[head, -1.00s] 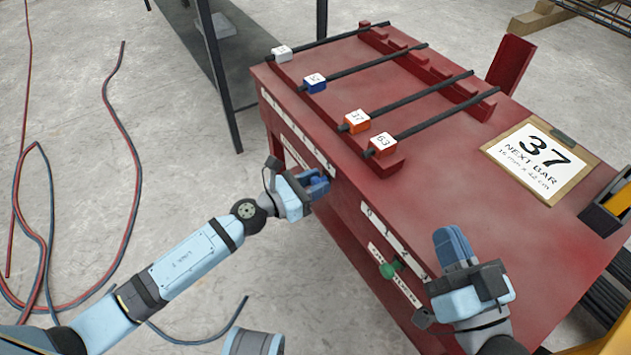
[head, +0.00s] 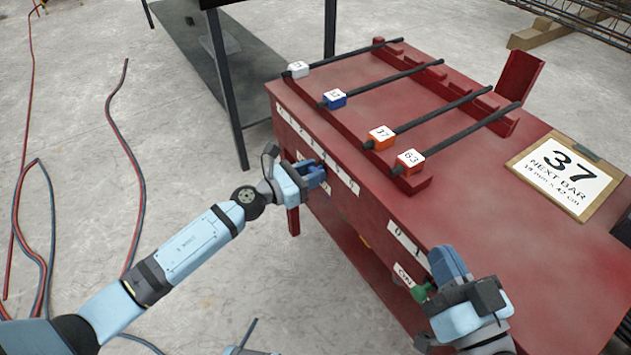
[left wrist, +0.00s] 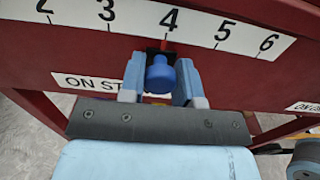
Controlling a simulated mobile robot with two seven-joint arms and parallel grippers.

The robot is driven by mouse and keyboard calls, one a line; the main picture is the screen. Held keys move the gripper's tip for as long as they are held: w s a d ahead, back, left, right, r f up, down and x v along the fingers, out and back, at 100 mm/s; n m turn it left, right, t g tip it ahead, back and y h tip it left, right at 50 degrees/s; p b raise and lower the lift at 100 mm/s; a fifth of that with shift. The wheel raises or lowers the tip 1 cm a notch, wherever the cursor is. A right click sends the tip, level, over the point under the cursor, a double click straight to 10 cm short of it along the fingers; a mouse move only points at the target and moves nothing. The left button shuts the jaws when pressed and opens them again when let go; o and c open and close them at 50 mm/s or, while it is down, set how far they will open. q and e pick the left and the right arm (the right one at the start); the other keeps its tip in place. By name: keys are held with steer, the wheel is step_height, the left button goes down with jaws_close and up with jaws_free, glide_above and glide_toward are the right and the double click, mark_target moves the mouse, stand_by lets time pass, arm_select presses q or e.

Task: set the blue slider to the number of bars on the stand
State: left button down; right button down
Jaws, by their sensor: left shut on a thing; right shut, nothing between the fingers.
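The blue slider knob (left wrist: 160,73) sits on the stand's front under a white number scale (left wrist: 170,22), with its red pointer at the 4. My left gripper (head: 318,178) is shut on the knob; it also shows in the left wrist view (left wrist: 160,90). In the head view the fingers mostly hide the knob. Several dark bars (head: 440,110) lie across the red stand (head: 445,215), their near ends tagged white, blue, orange and orange. My right gripper (head: 450,265) is shut and empty beside the stand's right front.
A green knob (head: 421,292) is under a second scale (head: 408,242), close to my right gripper. A clipboard (head: 565,175) reading 37 NEXT BAR lies on the stand top. A dark table (head: 225,75) stands behind left. Hoses (head: 125,160) lie on the floor at left.

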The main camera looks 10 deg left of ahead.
arm_select(q)
steer(key=c, duration=0.9)
jaws_free()
steer(key=shift+o, duration=0.5)
steer(key=v, duration=1.3)
steer(key=shift+s+a, duration=0.25)
steer(key=shift+s, duration=0.05)
steer(key=shift+r, duration=0.1)
